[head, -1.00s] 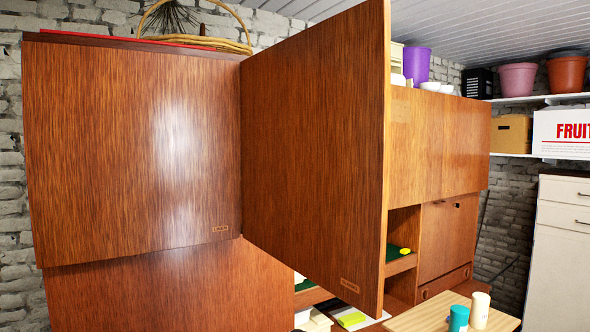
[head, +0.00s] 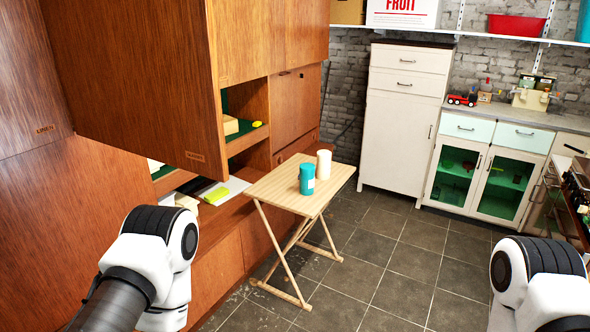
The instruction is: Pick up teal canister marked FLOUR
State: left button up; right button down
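A teal canister (head: 307,179) with a pale label stands upright on a small wooden folding table (head: 278,190) in the middle of the head view. The writing on its label is too small to read. A cream canister (head: 323,164) stands just behind it to the right. My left arm shows at the lower left and my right arm at the lower right. Neither gripper's fingers are in view. Both arms are apart from the table.
A teak wall unit (head: 262,40) stands at the left, with an open door (head: 140,70) jutting out. A yellow-green item (head: 216,195) lies on its lower shelf. A white cabinet (head: 398,125) and a glass-door cupboard (head: 478,175) stand behind. The tiled floor (head: 385,255) right of the table is clear.

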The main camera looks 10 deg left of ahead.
aim_at(307, 170)
jog(key=i+l+z, duration=0.1)
jog(key=i+z, duration=0.35)
jog(key=i+u, duration=0.2)
jog(key=i, duration=0.3)
jog(key=i+l+u, duration=0.25)
jog(key=i, duration=0.3)
jog(key=i+l+u, duration=0.2)
jog(key=i, duration=0.3)
jog(key=i+l+u, duration=0.2)
jog(key=i+l, duration=0.15)
jog(key=i, duration=0.15)
jog(key=i+l+u, duration=0.15)
jog(key=i, duration=0.3)
